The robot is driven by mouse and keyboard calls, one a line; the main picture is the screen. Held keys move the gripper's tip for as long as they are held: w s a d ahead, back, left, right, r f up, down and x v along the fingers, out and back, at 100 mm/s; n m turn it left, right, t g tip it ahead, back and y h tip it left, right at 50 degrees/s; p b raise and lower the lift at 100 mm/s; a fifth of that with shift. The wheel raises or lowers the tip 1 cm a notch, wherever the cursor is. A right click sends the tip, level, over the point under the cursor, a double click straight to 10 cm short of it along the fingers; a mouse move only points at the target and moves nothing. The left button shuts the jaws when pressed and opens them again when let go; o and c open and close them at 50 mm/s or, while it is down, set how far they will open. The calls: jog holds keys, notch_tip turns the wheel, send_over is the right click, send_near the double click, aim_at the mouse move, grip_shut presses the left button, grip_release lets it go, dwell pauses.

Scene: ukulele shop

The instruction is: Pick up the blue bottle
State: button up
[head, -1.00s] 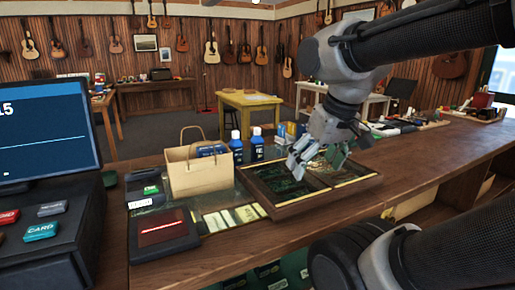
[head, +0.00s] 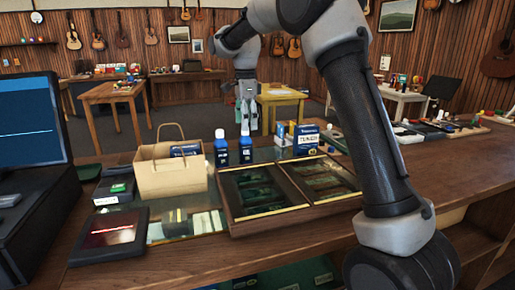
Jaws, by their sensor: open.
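Two blue bottles with pale caps stand side by side on the counter, right of the paper bag. The left blue bottle (head: 222,151) is in full view. The right blue bottle (head: 246,149) stands close beside it, upright. My gripper (head: 247,121) points down just above or behind the right bottle's cap. It is open, with nothing seen held in it. The picture is too small to tell how far its fingertips are from the cap.
A paper bag (head: 155,176) stands left of the bottles. A wooden display case (head: 270,226) lies in front of them. A blue-and-white box (head: 306,141) stands to the right. A monitor (head: 30,125) and a card reader (head: 110,234) are at the left.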

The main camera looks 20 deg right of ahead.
aim_at(245, 142)
jog(key=shift+w+f, duration=0.35)
jog(key=shift+f, duration=0.45)
notch_tip(245, 142, down, 7)
jog(key=shift+w+r, duration=0.1)
jog(key=shift+a, duration=0.1)
jog(key=c, duration=1.2)
